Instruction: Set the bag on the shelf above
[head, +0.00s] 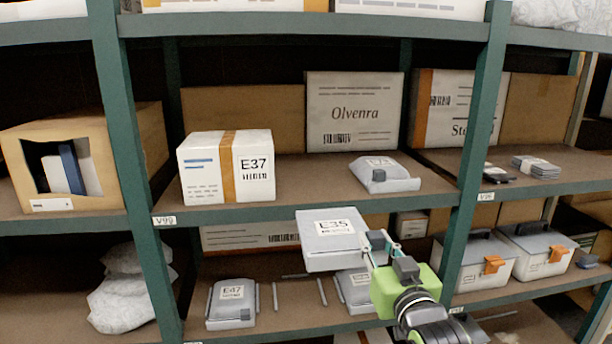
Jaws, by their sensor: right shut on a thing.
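A pale grey bag with an E35 label (328,254) is held in front of the rack. It sits below the edge of the middle shelf (300,212), over the lower shelf. My right gripper (378,252), with a green body, comes in from the lower right and is shut on the bag's right side. The middle shelf bears a white box labelled E37 (224,168) at the left and a grey bag (382,176) at the right. Bare shelf lies between them. My left gripper is not in view.
On the lower shelf (285,322), a grey bag labelled E47 (232,304) lies left, and another grey bag (354,290) lies partly behind my gripper. A green upright (476,130) stands to the right. A large Olvenra box (352,112) stands at the back.

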